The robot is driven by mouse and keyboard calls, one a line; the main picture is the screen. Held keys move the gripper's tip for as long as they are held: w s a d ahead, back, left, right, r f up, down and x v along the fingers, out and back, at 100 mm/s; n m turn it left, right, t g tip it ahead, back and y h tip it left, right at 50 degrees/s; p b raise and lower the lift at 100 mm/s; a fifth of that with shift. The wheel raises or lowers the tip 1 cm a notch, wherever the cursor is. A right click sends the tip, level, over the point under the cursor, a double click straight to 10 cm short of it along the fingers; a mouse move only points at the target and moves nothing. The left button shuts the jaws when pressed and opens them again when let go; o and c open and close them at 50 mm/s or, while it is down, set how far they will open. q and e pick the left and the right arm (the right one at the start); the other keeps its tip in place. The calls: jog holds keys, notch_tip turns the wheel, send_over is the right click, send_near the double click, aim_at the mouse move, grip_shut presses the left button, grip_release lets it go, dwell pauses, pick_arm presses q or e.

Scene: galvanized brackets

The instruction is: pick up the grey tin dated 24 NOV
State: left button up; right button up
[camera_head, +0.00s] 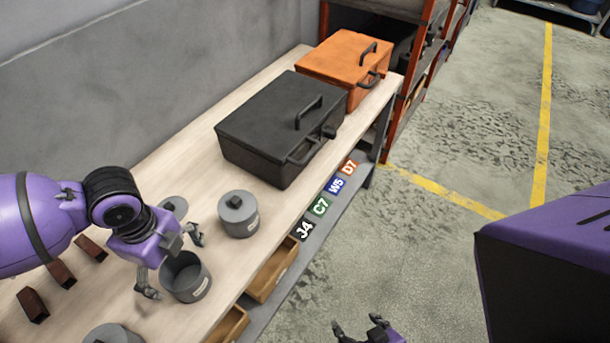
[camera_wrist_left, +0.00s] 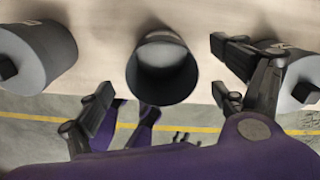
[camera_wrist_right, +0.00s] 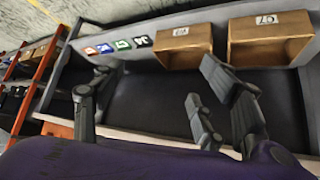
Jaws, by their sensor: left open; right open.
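A grey lidded tin (camera_head: 238,214) with a knob and a pale label stands on the workbench. Left of it, a grey open tin (camera_head: 186,277) without a lid also carries a pale label; it is central in the left wrist view (camera_wrist_left: 162,68). Another lidded tin (camera_head: 113,334) is cut off by the bottom edge. A grey round thing (camera_head: 173,207) is partly hidden behind my left gripper. No date is readable on any label. My left gripper (camera_head: 170,261) is open and empty, its fingers above and around the open tin's near side. My right gripper (camera_head: 358,330) is open and empty, off the bench.
A black case (camera_head: 270,125) and an orange case (camera_head: 345,65) stand farther along the bench. Several brown bracket-like pieces (camera_head: 62,272) lie at the left. Open drawers (camera_head: 272,272) and signs D7, W5, C7, J4 (camera_head: 320,206) are below the bench edge.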

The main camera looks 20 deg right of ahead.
aim_at(191, 283)
pick_arm(q)
jog(key=f, duration=0.1)
jog(key=s+f, duration=0.1)
jog(key=f, duration=0.4)
jog(key=shift+w+d+f, duration=0.2)
jog(key=shift+w+f, duration=0.05)
jog(key=shift+w, duration=0.05)
jog(key=shift+f, duration=0.15)
jog(key=c, duration=1.3)
jog(key=shift+c, duration=0.5)
pick_arm(e)
jog(key=shift+s+f, duration=0.3)
jog(key=shift+s, duration=0.6)
